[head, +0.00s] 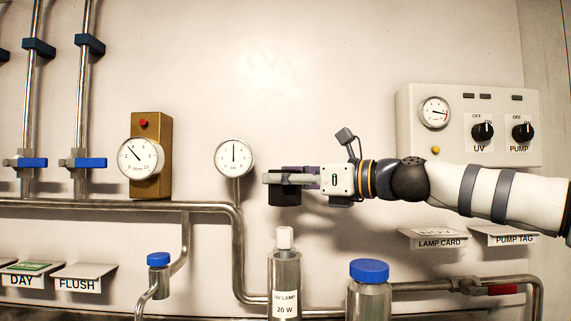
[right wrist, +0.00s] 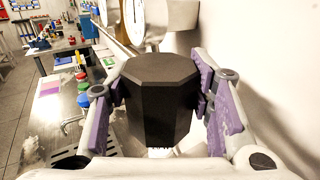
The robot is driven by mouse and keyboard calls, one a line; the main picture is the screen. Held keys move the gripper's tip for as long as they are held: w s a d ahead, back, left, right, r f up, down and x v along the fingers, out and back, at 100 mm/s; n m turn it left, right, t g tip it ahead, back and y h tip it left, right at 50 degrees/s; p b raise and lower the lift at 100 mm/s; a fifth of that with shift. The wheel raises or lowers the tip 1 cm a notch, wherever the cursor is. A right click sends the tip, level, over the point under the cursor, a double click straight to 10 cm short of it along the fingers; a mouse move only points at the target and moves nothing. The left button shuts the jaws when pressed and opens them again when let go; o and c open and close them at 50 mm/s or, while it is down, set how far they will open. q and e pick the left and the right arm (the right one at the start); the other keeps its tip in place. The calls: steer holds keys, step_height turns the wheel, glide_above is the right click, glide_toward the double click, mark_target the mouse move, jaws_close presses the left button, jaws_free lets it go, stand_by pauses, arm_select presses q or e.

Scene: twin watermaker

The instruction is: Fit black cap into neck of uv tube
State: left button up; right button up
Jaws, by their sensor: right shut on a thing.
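My right gripper (head: 285,178) comes in from the right in the head view and is shut on the black cap (head: 285,195). In the right wrist view the black cap (right wrist: 160,95) is a dark faceted block between the purple finger pads of the right gripper (right wrist: 158,100). The uv tube (head: 284,278) is a steel cylinder labelled UV LAMP 20 W, with a white piece (head: 284,238) standing out of its top. The held cap is above this white piece, roughly in line with it, with a visible gap. My left gripper is not in view.
A steel canister with a blue lid (head: 369,271) stands right of the tube. A small blue-capped fitting (head: 158,260) is at left. Pipes (head: 120,206) and gauges (head: 234,158) line the wall behind. A control box (head: 468,125) is at right, above label shelves (head: 437,238).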

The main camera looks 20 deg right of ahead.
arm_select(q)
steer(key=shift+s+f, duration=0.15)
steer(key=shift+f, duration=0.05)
arm_select(e)
steer(key=shift+w+f, duration=0.1)
steer(key=shift+f, duration=1.3)
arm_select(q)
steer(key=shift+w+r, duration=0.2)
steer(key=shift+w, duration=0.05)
arm_select(e)
steer(key=shift+r, duration=0.1)
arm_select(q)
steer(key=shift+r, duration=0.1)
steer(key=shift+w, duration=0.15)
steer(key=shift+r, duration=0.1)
arm_select(e)
steer(key=shift+p, duration=0.3)
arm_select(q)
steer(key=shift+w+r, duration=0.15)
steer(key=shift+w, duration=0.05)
